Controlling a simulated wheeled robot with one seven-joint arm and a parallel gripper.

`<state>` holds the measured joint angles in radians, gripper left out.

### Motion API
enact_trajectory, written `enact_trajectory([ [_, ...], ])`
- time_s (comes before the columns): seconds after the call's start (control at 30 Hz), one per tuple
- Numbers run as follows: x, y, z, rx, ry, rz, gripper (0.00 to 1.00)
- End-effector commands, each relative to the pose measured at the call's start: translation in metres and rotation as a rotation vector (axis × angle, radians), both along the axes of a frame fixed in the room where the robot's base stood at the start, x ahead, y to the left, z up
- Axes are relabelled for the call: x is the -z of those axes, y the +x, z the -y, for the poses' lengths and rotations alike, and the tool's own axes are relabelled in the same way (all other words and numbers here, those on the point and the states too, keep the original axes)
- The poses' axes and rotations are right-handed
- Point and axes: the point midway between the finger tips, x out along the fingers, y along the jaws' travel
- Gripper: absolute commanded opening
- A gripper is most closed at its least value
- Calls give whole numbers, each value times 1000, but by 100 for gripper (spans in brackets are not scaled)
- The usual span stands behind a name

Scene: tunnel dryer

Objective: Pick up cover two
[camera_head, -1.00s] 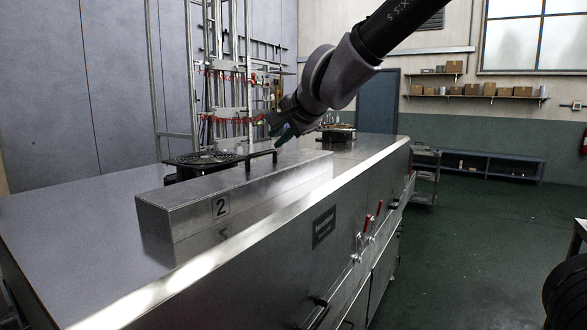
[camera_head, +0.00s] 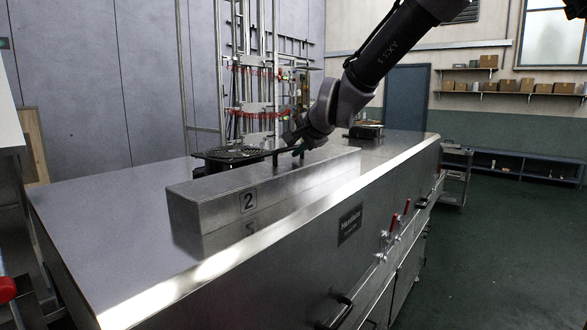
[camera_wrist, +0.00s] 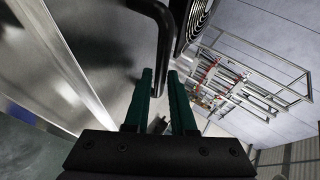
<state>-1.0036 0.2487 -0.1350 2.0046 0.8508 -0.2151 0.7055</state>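Cover two (camera_head: 215,204) is a long silver metal box with a "2" label on its near end. It lies on the flat top of the dryer. Its dark bar handle (camera_head: 276,157) stands up from the top, and the handle also shows large in the wrist view (camera_wrist: 163,45). My gripper (camera_head: 298,149) is at the handle, above the cover. In the wrist view its two green fingers (camera_wrist: 160,72) are apart, with the handle bar showing between their tips. I cannot tell whether either finger touches it.
The dryer top (camera_head: 100,215) is bare to the left of the cover. A round fan grille (camera_head: 232,154) sits behind the cover, close to the handle, and another dark unit (camera_head: 366,131) stands farther back. Metal pipe racks (camera_head: 262,75) rise behind. Red-handled latches (camera_head: 393,222) line the dryer's side.

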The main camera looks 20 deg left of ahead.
Motion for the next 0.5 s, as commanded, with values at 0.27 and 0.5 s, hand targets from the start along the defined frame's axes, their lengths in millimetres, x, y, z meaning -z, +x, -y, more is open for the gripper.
enact_trajectory([
  [0.27,6,7,-6,-1,0,0,23],
  [0.5,6,6,-6,-1,0,0,0],
])
